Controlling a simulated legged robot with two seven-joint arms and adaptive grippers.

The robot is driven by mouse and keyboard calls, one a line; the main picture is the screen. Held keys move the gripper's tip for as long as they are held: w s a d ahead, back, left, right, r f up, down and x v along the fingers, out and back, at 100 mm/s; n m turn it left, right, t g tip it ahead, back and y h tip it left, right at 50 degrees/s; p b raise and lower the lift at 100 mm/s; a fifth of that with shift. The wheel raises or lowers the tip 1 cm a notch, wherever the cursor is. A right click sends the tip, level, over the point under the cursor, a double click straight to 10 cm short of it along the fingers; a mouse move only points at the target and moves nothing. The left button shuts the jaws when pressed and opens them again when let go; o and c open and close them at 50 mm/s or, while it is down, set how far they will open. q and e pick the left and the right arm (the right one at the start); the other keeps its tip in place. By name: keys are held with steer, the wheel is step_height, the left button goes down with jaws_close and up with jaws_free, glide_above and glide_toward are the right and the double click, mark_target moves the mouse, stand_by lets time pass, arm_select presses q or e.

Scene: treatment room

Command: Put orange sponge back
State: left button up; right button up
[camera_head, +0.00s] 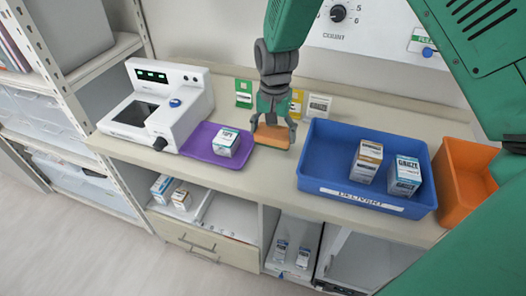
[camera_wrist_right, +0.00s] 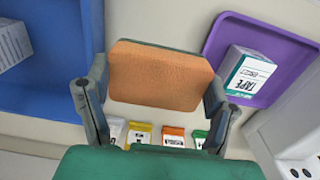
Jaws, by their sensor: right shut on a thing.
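The orange sponge (camera_head: 272,135) is between the fingers of my right gripper (camera_head: 273,140), over the counter between the purple tray and the blue bin. In the right wrist view the sponge (camera_wrist_right: 160,80) shows a broad orange face and a dark green edge. The fingers of my right gripper (camera_wrist_right: 158,105) are shut on its two sides. I cannot tell for sure whether it touches the counter. My left gripper is not in view.
A purple tray (camera_head: 196,153) with a tape box (camera_head: 226,142) lies left of my gripper. A blue bin (camera_head: 322,160) with two boxes stands right, then an orange bin (camera_head: 464,165). A white device (camera_head: 190,110) stands left. Small colored cards line the wall.

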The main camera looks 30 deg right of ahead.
mark_target(273, 146)
steer(key=f, duration=0.2)
steer(key=s+f, duration=0.1)
steer(key=f, duration=0.1)
steer(key=shift+s+a, duration=0.1)
steer(key=shift+a+f, duration=0.1)
steer(key=shift+f, duration=0.15)
steer(key=f, duration=0.3)
steer(key=shift+w+a+f+p, duration=0.1)
steer(key=shift+w+f+p, duration=0.15)
steer(key=shift+f+p, duration=0.15)
steer(key=shift+f, duration=0.3)
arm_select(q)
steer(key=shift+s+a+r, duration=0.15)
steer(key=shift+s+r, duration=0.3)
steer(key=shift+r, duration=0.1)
arm_select(e)
steer(key=shift+s, duration=0.1)
steer(key=o, duration=1.1)
steer(key=shift+o, duration=1.3)
steer(key=shift+r, duration=0.1)
